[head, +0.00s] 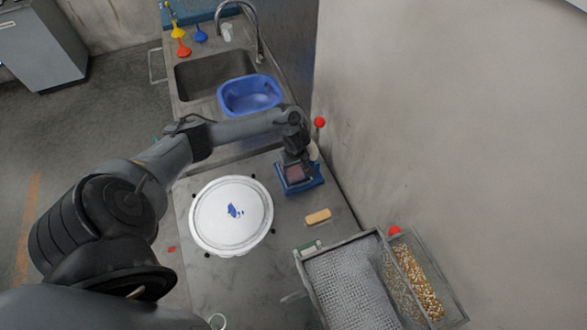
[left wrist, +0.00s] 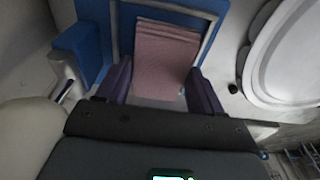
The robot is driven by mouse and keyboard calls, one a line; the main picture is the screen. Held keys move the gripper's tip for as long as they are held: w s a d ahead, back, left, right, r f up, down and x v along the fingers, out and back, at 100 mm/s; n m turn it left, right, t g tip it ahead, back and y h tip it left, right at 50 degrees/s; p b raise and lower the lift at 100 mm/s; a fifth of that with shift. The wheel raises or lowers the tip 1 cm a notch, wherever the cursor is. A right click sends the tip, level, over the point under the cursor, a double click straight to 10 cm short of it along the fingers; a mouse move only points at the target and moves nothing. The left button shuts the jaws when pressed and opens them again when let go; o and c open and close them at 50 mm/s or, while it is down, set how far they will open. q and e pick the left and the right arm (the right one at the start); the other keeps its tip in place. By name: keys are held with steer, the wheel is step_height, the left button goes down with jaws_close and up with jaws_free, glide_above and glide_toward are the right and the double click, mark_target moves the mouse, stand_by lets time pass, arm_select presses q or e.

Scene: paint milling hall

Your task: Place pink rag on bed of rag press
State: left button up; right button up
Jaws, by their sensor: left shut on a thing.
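The pink rag (left wrist: 166,48), folded into a flat stack, is between the fingers of my left gripper (left wrist: 160,76), which is shut on it. In the head view the rag (head: 295,173) shows below the left gripper (head: 295,161). The blue rag press (head: 312,185) stands on the counter beside the wall, and the rag is over its bed, inside the frame in the left wrist view (left wrist: 92,38). I cannot tell whether the rag touches the bed. The gripper hides part of the press. My right gripper is in neither view.
A round white lid with a blue smear (head: 232,216) lies left of the press. A tan block (head: 318,216) lies in front of it. A mesh tray (head: 350,283) and a bin of beads (head: 417,277) stand at front right. A blue basin (head: 250,94) sits by the sink (head: 205,75).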

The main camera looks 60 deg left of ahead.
mark_target(295, 172)
arm_select(q)
steer(key=shift+f, duration=0.6)
steer(key=o, duration=0.7)
steer(key=shift+f, duration=0.15)
steer(key=shift+o, duration=0.2)
steer(key=shift+r, duration=0.55)
step_height(295, 172, up, 11)
steer(key=d+p, duration=0.1)
steer(key=p, duration=0.5)
steer(key=shift+d, duration=0.25)
steer(key=shift+s+r, duration=0.1)
